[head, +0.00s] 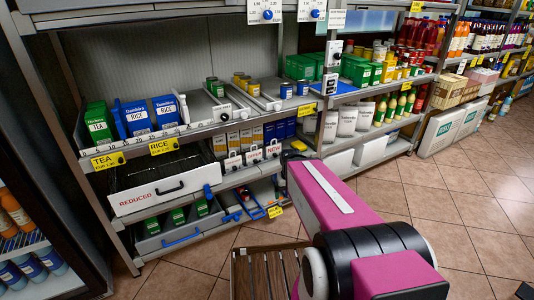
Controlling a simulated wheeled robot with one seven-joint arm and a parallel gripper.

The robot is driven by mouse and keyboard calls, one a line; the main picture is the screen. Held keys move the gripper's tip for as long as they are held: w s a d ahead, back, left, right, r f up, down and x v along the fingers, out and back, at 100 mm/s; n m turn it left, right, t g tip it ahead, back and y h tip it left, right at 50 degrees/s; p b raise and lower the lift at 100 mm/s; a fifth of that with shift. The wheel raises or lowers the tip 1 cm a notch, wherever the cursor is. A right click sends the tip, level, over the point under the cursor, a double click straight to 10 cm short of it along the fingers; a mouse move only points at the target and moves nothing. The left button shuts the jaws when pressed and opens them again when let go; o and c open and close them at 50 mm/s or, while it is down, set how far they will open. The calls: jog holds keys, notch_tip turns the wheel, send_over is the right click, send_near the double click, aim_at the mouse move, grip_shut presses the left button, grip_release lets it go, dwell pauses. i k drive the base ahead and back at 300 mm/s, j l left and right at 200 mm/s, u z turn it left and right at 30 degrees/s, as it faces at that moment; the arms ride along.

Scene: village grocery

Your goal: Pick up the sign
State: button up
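Several signs show, and I cannot tell which one the task means. Small white cards with dark clips stand in a row on the middle shelf; the right one reads NEW (273,150). Yellow signs for TEA (108,161) and RICE (163,146) hang on the shelf edge at left. A white REDUCED label (150,195) is on the front of a wide drawer or bin below them. My pink arm reaches in from the lower right toward the shelves. My gripper cannot be made out; the arm hides what lies behind it.
Grey shelves (200,131) hold green tea boxes (97,122), blue rice packs (134,116) and cans. A slatted wooden surface (265,272) is low in front. A glass-front cooler (45,287) with bottles stands at left. Tiled floor (455,215) is clear at right.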

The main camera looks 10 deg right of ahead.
aim_at(273, 151)
jog(key=j+z, duration=0.25)
jog(key=z, duration=0.15)
jog(key=j+z, duration=0.45)
jog(key=z, duration=0.3)
jog(key=j+z, duration=0.35)
jog(key=k+l, duration=0.05)
jog(key=l, duration=0.05)
